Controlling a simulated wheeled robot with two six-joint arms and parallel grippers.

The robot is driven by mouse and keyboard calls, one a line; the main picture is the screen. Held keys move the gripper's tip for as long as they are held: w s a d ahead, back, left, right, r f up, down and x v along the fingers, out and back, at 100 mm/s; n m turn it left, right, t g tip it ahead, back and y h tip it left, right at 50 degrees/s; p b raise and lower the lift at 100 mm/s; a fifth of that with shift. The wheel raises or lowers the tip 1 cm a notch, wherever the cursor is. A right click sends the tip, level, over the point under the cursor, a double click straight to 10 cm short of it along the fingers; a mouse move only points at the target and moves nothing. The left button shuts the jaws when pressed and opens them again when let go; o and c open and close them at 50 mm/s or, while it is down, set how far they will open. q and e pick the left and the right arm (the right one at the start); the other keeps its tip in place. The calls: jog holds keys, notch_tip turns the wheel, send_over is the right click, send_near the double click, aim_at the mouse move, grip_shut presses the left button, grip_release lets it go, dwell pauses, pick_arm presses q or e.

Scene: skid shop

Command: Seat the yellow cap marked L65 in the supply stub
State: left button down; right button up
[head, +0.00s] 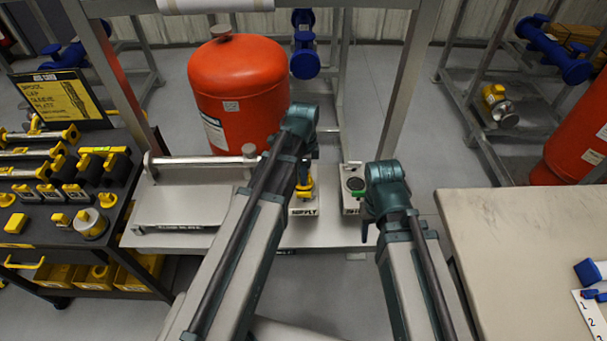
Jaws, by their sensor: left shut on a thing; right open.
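My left gripper (304,180) reaches over the plate marked SUPPLY (304,212) and is shut on a yellow cap (304,192). The cap is upright and directly above or at the supply stub. The stub is mostly hidden by the cap and gripper, so I cannot tell whether they touch or how deep the cap sits. The mark on the cap is not readable. My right gripper (368,212) is open and points down beside a second plate with a dark round opening (355,183), whose label is mostly covered by my arm.
A red tank (238,92) stands behind the skid deck (185,207). A black cart (40,225) with yellow parts is at the left. A pale table (520,235) is at the right. A skid upright (408,85) rises behind my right arm.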

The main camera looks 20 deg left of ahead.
pick_arm(q)
jog(key=shift+f+b, duration=0.3)
jog(key=shift+f, duration=0.05)
jog(key=c, duration=0.6)
grip_release()
jog(key=shift+c, duration=0.2)
jog(key=shift+c, duration=0.3)
jog(key=shift+c, duration=0.5)
jog(key=shift+r, duration=0.1)
notch_tip(320, 180, up, 8)
jog(key=p, duration=0.8)
